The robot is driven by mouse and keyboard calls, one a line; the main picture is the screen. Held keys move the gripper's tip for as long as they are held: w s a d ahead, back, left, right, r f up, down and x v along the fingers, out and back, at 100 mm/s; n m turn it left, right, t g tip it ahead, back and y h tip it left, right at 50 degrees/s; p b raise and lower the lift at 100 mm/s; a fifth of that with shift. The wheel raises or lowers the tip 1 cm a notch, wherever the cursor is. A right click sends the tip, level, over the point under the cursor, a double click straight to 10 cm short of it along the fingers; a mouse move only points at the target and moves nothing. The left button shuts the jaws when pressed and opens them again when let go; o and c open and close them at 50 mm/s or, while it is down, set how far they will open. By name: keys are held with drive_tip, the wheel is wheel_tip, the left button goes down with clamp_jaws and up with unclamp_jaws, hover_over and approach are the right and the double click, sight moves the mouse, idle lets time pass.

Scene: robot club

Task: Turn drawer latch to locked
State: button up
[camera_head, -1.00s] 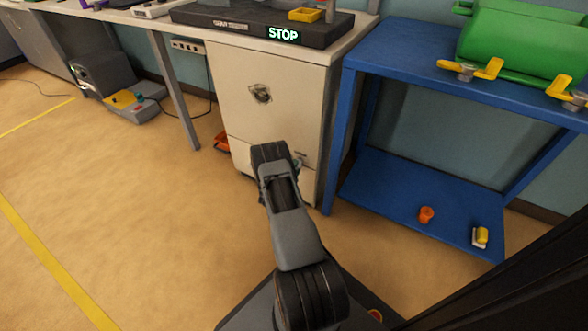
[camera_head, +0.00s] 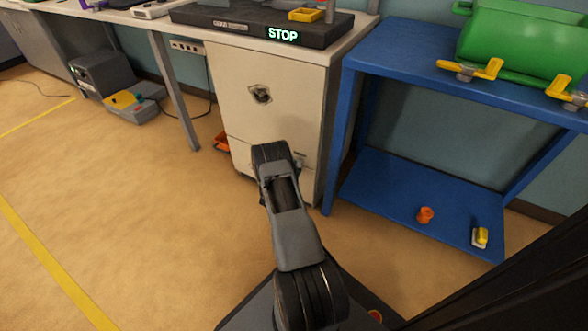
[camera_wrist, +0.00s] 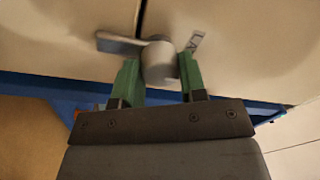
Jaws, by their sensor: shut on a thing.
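The drawer latch (camera_wrist: 158,62) is a grey round knob with a flat lever (camera_wrist: 118,43) pointing left in the wrist view. It sits on the cream cabinet front beside a dark seam. A small marked label (camera_wrist: 195,41) is right of the knob. My gripper (camera_wrist: 158,72) has green fingers, one on each side of the knob, closed on it. In the head view, my arm hides the gripper and most of the latch on the lower front of the cream cabinet (camera_head: 262,125).
A blue shelf unit (camera_head: 400,60) stands close on the right, with an orange object (camera_head: 425,215) on its lower shelf. A grey table leg (camera_head: 175,95) is left of the cabinet.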

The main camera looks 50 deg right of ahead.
drive_tip(key=o, duration=0.9)
drive_tip(key=p+v, duration=0.4)
drive_tip(key=v, duration=0.9)
drive_tip(key=shift+s+a, duration=0.1)
drive_tip(key=shift+a, duration=0.3)
